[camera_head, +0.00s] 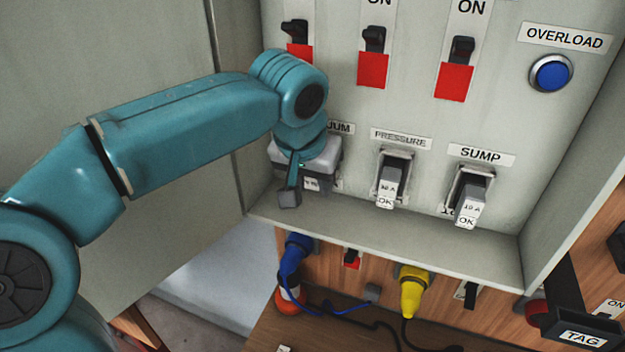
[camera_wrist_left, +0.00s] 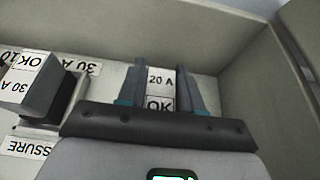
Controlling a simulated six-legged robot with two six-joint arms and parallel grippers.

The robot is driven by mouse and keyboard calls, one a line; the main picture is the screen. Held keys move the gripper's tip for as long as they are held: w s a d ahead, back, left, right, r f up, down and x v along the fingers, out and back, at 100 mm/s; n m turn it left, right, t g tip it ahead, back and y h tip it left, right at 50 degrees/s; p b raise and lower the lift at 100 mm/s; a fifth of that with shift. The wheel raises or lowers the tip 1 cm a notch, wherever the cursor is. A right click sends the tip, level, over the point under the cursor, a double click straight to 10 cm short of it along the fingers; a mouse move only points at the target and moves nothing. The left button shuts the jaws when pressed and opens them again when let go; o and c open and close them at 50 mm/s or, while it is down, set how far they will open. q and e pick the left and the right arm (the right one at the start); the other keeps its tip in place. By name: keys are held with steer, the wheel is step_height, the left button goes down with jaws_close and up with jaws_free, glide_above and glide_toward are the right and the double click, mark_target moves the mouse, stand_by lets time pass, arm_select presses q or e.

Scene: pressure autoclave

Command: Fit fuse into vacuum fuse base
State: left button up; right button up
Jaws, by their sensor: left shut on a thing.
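My left gripper (camera_head: 290,190) is at the panel, just below the partly covered VACUUM label (camera_head: 340,128). In the left wrist view, the gripper (camera_wrist_left: 160,92) is shut on a fuse (camera_wrist_left: 160,78), with white labels reading 20 A and OK between its two grey fingers. The vacuum fuse base is hidden behind my gripper and wrist. I cannot tell whether the fuse is in the base or in front of it. My right gripper is not in view.
The pressure fuse (camera_head: 386,185) and sump fuse (camera_head: 468,205) sit in bases to the right; the pressure one (camera_wrist_left: 28,88) is close beside my gripper. Breaker switches (camera_head: 374,40) are above. A cabinet ledge (camera_head: 400,232) lies below, and the cabinet side wall (camera_head: 235,110) is close left.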

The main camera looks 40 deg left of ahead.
arm_select(q)
steer(key=o, duration=1.2)
steer(key=shift+c, duration=0.2)
steer(key=p+v, duration=0.1)
steer(key=v, duration=1.5)
steer(key=shift+r+p, duration=0.2)
steer(key=shift+p, duration=0.2)
